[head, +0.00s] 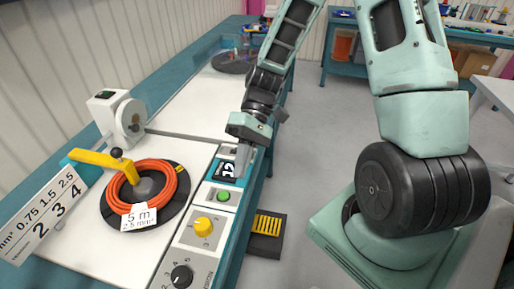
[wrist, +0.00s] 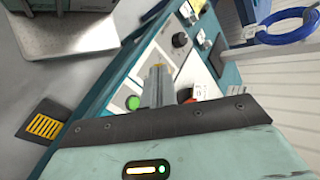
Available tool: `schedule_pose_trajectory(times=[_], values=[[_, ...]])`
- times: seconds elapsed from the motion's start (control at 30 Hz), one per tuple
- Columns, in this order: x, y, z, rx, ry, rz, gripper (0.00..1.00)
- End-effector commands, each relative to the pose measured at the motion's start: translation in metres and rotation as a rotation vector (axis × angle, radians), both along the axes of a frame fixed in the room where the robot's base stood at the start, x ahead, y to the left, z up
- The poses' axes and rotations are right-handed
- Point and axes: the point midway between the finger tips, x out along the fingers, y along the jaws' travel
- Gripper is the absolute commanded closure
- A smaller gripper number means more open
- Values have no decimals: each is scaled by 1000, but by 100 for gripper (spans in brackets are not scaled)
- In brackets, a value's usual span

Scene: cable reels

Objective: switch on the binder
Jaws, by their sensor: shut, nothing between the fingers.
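The binder's control panel runs along the bench's right edge. It carries a dark display (head: 224,170) with white digits, a round green button (head: 223,196), a yellow knob (head: 203,226) and a black knob (head: 181,276). The green button (wrist: 133,103) also shows in the wrist view, just left of my fingers. My gripper (head: 241,168) is shut and empty, pointing down over the panel near the display. In the wrist view my gripper (wrist: 156,74) partly hides the panel and the yellow knob. I cannot tell whether the fingertips touch anything.
An orange cable coil (head: 171,181) lies on a black reel, under a yellow arm (head: 96,157), with a "5 m" tag (head: 139,218). A white number card (head: 45,215) stands at left. A yellow-ribbed pedal (head: 266,225) sits on the floor right of the bench.

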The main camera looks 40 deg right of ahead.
Motion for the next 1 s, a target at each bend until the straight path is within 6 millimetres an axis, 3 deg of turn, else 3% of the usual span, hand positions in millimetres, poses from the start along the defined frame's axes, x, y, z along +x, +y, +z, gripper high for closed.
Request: schedule_pose_trajectory(times=[0.03, 0.37, 0.6, 1.0], values=[[5, -9, -11, 45, 12, -43, 100], [32, -63, -51, 334, -13, -290, 100], [46, -111, -78, 538, -98, -494, 100], [50, -205, -123, 826, -360, -867, 100]])
